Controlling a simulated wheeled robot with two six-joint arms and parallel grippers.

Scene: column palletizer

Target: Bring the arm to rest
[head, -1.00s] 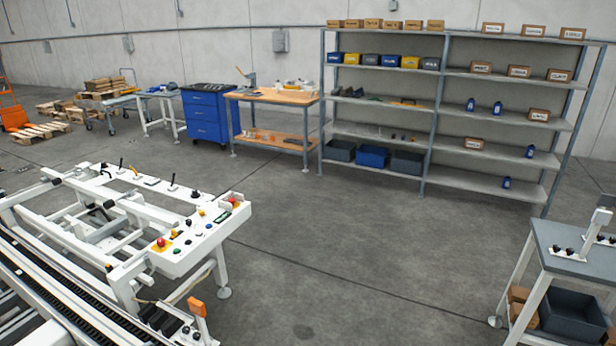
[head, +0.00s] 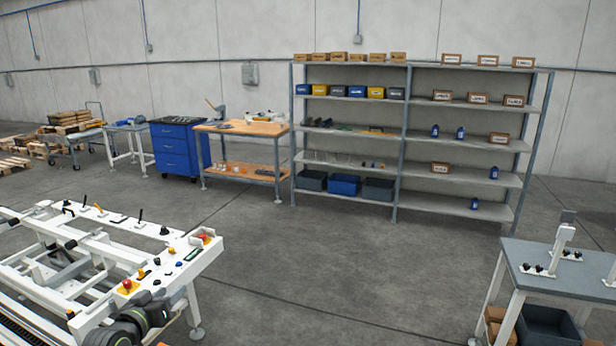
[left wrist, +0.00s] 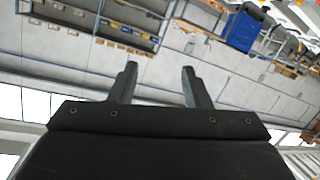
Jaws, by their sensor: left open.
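My left arm (head: 140,318) shows at the bottom left of the head view as dark rounded joints, in front of the white machine's control panel. In the left wrist view, the two dark fingers of my left gripper (left wrist: 158,72) stand apart with nothing between them. I cannot make out the fingertips in the head view. My right gripper is in neither view.
The white machine frame (head: 95,255) with a red button stands at lower left. A grey-topped table (head: 570,275) stands at right. Shelving (head: 400,145), a workbench (head: 240,128) and a blue drawer cabinet (head: 178,150) are at the back. The middle floor (head: 330,265) is clear.

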